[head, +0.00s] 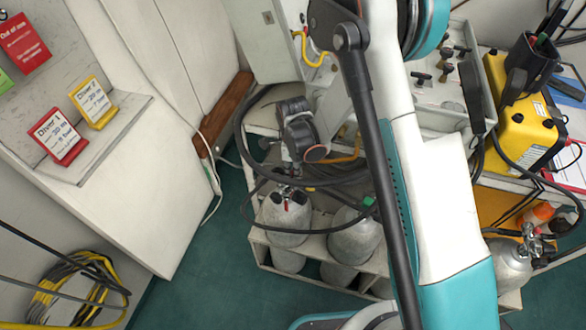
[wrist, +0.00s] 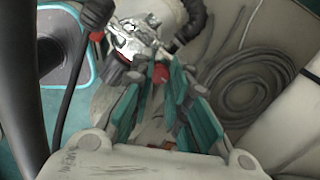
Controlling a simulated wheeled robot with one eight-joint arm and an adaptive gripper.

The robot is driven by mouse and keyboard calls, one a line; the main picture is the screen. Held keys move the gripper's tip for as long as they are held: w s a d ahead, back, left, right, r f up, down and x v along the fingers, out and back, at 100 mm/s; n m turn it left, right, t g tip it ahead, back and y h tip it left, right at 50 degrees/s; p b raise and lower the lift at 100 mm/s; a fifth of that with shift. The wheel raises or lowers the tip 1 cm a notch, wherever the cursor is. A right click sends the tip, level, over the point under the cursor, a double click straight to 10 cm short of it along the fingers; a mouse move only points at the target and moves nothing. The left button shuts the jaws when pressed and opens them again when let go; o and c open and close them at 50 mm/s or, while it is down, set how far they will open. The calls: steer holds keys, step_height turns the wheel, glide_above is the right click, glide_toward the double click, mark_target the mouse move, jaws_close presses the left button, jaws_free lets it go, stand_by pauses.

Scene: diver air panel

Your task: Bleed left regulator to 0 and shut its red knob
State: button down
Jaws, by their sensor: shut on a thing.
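In the wrist view, the teal fingers of my gripper (wrist: 158,82) close around a small red knob (wrist: 160,72), just below a shiny metal regulator (wrist: 135,40). The fingertips partly hide the knob. Another red part shows at the regulator's left side. In the head view, my gripper (head: 290,168) points down at the valve on top of the left grey cylinder (head: 287,222). The fingers and knob are too small and covered there to make out. I cannot read any gauge needle in either view.
A second grey cylinder (head: 350,240) with a green fitting stands close by on the right, in the same white rack (head: 310,272). Dark hoses (head: 243,130) loop around the valves. My arm covers the middle of the head view. Green floor is free at left.

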steer(key=shift+n, duration=0.3)
steer(key=n+b, duration=0.2)
steer(key=n, duration=0.2)
steer(key=shift+f, duration=0.1)
steer(key=n+b, duration=0.2)
steer(key=n, duration=0.3)
steer(key=shift+n, duration=0.4)
steer(key=n+b, duration=0.1)
steer(key=n, duration=0.4)
steer(key=n+b, duration=0.1)
steer(key=n, duration=0.5)
steer(key=c, duration=1.5)
jaws_free()
